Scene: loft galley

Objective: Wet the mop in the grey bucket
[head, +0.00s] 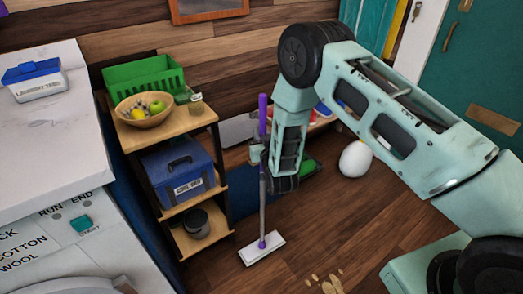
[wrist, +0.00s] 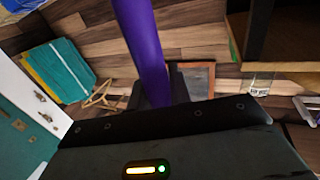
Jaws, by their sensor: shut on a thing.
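The mop (head: 262,215) stands nearly upright, with a purple grip, a grey pole and a flat white head (head: 262,248) low over the wooden floor; I cannot tell whether the head touches it. My gripper (head: 257,154) is shut on the upper part of the mop's handle. I see no thing that is clearly the grey bucket. A small dark grey pot (head: 196,223) sits on the low shelf.
A wooden shelf unit (head: 170,137) stands left of the mop, with a green crate (head: 145,77), a fruit bowl (head: 143,110) and a blue box (head: 180,172). A white egg-shaped thing (head: 355,159) is on the floor to the right. Pale spots (head: 328,284) mark the floor in front.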

